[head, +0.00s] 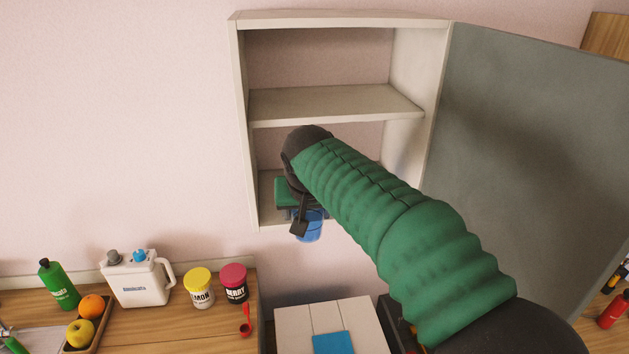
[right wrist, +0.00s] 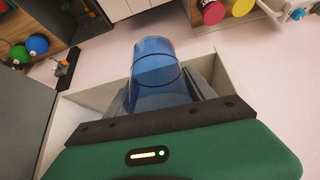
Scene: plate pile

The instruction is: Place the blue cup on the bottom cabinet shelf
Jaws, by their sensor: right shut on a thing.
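The blue cup (head: 311,232) is a see-through blue vessel held in my right gripper (head: 302,220), whose dark fingers are closed on it. In the head view the cup overlaps the front edge of the cabinet's bottom shelf (head: 266,212); its exact depth is hard to tell. In the right wrist view the cup (right wrist: 157,75) stands out beyond the dark fingers of the right gripper (right wrist: 165,98), with the pale cabinet (right wrist: 228,82) behind it. My green right arm hides much of the lower compartment. My left gripper is not in view.
The wall cabinet (head: 240,100) is open, its grey door (head: 530,130) swung to the right. The middle shelf (head: 330,105) sits above my gripper. On the counter below are a white jug (head: 135,282), a yellow-lidded jar (head: 199,288) and a red-lidded jar (head: 234,284).

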